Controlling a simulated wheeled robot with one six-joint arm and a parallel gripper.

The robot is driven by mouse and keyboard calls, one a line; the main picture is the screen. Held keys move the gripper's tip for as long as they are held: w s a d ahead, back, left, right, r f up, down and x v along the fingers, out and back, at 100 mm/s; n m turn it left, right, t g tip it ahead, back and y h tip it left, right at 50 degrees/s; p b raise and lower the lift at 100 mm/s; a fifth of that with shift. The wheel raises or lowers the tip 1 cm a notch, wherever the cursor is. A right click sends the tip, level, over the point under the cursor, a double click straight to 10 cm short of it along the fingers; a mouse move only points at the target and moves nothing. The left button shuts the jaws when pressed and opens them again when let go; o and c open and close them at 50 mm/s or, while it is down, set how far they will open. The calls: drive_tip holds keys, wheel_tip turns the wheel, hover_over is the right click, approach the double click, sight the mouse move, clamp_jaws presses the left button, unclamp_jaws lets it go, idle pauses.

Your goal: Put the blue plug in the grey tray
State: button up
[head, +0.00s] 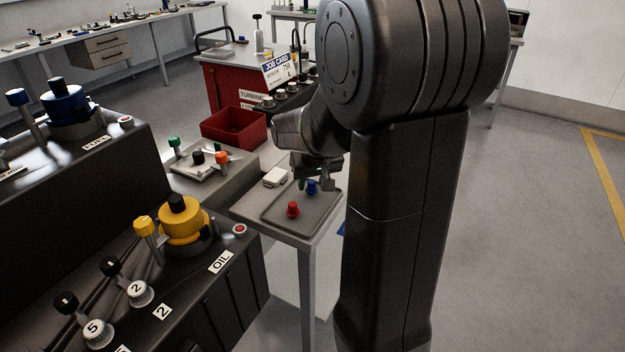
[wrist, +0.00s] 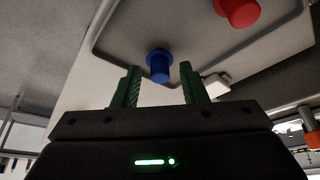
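The blue plug (head: 312,188) stands in the grey tray (head: 270,216), close to the rim on the side nearest the white block. In the wrist view the blue plug (wrist: 159,66) shows between and just beyond my fingertips, with a gap on both sides. The tray's rim (wrist: 100,30) runs around it there. My gripper (wrist: 160,70) is open, its two green-padded fingers apart and empty. In the head view my gripper (head: 314,183) is low over the tray at the blue plug, and partly hides it.
A red plug (head: 292,209) stands in the same tray, also seen in the wrist view (wrist: 238,10). A small white block (head: 275,177) lies beside the tray. A red bin (head: 234,130) and a fixture with coloured knobs (head: 203,160) stand behind. The black OIL bay (head: 200,290) is at left.

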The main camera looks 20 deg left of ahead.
drive_tip(key=shift+r, duration=0.3)
drive_tip(key=v, duration=1.1)
drive_tip(key=shift+s+r+p, duration=0.15)
drive_tip(key=shift+r+p, duration=0.15)
drive_tip(key=shift+p, duration=0.05)
